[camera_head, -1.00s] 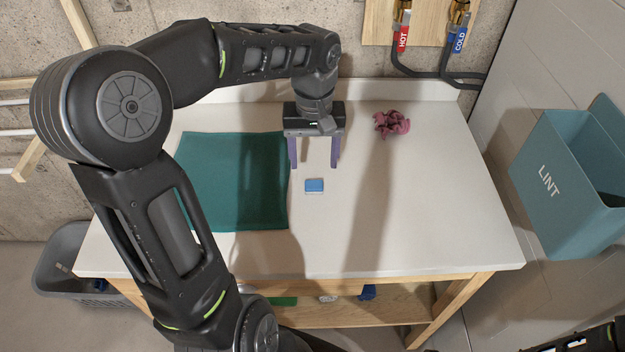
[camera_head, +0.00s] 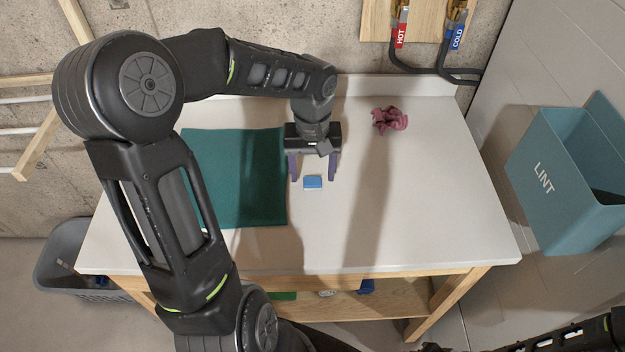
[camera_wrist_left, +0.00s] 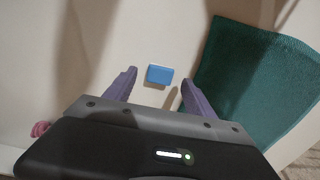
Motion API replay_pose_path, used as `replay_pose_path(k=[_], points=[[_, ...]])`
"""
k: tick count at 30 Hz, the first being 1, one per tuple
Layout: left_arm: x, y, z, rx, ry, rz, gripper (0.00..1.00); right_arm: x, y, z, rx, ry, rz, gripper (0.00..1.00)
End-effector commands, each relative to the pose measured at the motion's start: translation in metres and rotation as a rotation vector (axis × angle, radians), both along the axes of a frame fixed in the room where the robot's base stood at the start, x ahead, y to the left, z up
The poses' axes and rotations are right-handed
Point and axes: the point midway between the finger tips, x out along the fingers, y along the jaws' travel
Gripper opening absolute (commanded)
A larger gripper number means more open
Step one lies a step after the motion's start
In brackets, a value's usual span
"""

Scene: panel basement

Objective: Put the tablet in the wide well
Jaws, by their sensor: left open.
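A small blue-and-white tablet (camera_head: 313,182) lies flat on the white tabletop, just right of the green mat. It also shows in the left wrist view (camera_wrist_left: 160,75), just beyond and between the fingertips. My left gripper (camera_head: 312,176) is open and empty, its purple fingers pointing down close above the tablet. In the left wrist view its two fingers (camera_wrist_left: 158,80) stand apart with the tablet between their lines. No wide well can be made out in these frames. My right gripper does not show; only a dark part of an arm is at the bottom right.
The green mat (camera_head: 240,180) covers the left of the white table (camera_head: 420,200). A crumpled pink cloth (camera_head: 390,120) lies at the back. A teal LINT bin (camera_head: 560,185) hangs at the right. A grey basket (camera_head: 70,255) is at the lower left.

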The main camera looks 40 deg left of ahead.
Motion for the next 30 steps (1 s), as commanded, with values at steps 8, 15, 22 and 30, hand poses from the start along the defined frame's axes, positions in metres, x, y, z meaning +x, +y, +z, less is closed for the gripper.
replay_pose_path(k=[8, 15, 22, 30], points=[[0.0, 0.0, -0.022, 0.001, -0.001, 0.001, 0.64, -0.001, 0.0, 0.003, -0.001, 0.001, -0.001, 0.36], [0.0, 0.0, -0.021, 0.001, -0.001, 0.001, 0.64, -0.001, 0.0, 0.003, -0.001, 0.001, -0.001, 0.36], [0.0, 0.0, -0.021, 0.001, -0.001, 0.001, 0.64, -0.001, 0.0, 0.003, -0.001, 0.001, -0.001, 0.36], [0.0, 0.0, -0.021, 0.001, -0.001, 0.001, 0.46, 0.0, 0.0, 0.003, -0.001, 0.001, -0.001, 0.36]])
